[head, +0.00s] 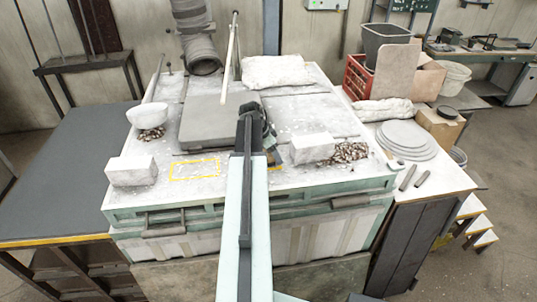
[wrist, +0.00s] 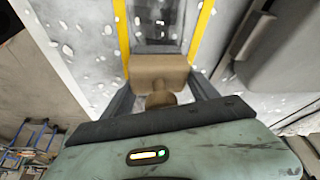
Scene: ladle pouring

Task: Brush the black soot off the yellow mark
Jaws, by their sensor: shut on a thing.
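My gripper (wrist: 162,90) is shut on a tan wooden brush (wrist: 162,72), whose block and rounded handle show between the fingers in the wrist view. Two yellow stripes (wrist: 201,30) run along either side of a darker grey, speckled strip (wrist: 158,22) beyond the brush. Its bristles are hard to make out, and I cannot tell whether they touch the surface. In the head view my dark gripper (head: 262,135) is over the white table top, and my arm hides part of it. A yellow rectangle (head: 195,169) with a pale inside lies left of the arm.
A grey slab (head: 205,122) lies behind the rectangle. A white bowl (head: 146,115), a white block (head: 131,171) and another block (head: 312,148) stand around it, with brown pebbles (head: 352,152) at the right. Stacked grey discs (head: 408,140) sit on the right-hand table.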

